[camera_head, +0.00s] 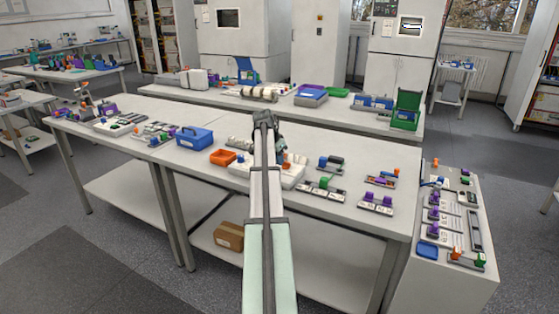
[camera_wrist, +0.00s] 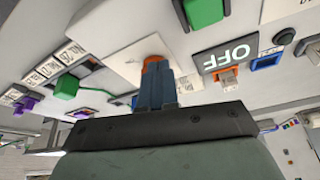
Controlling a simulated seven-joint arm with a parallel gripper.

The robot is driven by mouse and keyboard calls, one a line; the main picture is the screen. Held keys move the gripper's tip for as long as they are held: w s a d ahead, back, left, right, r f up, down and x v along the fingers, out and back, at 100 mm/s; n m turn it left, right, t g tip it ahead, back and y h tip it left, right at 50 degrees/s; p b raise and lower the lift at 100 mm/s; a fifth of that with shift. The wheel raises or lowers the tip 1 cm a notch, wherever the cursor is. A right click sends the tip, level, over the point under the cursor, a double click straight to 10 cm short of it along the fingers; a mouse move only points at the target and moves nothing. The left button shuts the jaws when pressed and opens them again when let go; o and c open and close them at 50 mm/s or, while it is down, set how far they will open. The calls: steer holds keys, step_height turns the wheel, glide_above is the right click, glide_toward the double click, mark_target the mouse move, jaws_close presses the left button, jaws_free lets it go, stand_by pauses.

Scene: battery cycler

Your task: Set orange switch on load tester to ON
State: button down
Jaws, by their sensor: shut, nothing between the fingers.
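My gripper (camera_wrist: 158,92) is shut and empty in the wrist view. Its dark blue-grey fingertips are at an orange part (camera_wrist: 152,62) on a pale panel and cover much of it. I cannot tell if they touch it. This part looks like the orange switch, but its position cannot be read. A dark display (camera_wrist: 229,55) beside it reads OFF, upside down in this view. In the head view, the white load tester (camera_head: 291,178) seems to stand on the bench, partly behind my arm. My gripper's fingers are hidden there.
Near the fingers in the wrist view are a green block (camera_wrist: 203,11), a small orange part (camera_wrist: 226,74) and a blue socket (camera_wrist: 267,61).

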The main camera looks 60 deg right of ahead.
steer(key=shift+w+d+m+g+y, duration=0.2)
steer(key=shift+m+g, duration=0.1)
steer(key=shift+m, duration=0.5)
steer(key=shift+w+d+m+g+y, duration=0.1)
steer(key=shift+w+d+m+g, duration=0.15)
steer(key=shift+m, duration=0.55)
steer(key=shift+a+m, duration=0.1)
steer(key=shift+m, duration=0.2)
steer(key=shift+s, duration=0.15)
steer(key=shift+s+d, duration=0.35)
steer(key=shift+s, duration=0.4)
steer(key=shift+s, duration=0.1)
steer(key=shift+w+a+f, duration=0.1)
steer(key=shift+w+a, duration=0.15)
steer(key=shift+a, duration=0.15)
steer(key=w+a, duration=0.1)
steer(key=w+a+r, duration=0.1)
steer(key=a, duration=0.1)
steer(key=shift+w, duration=0.3)
steer(key=v, duration=0.9)
steer(key=shift+w+r, duration=0.15)
steer(key=shift+r, duration=0.05)
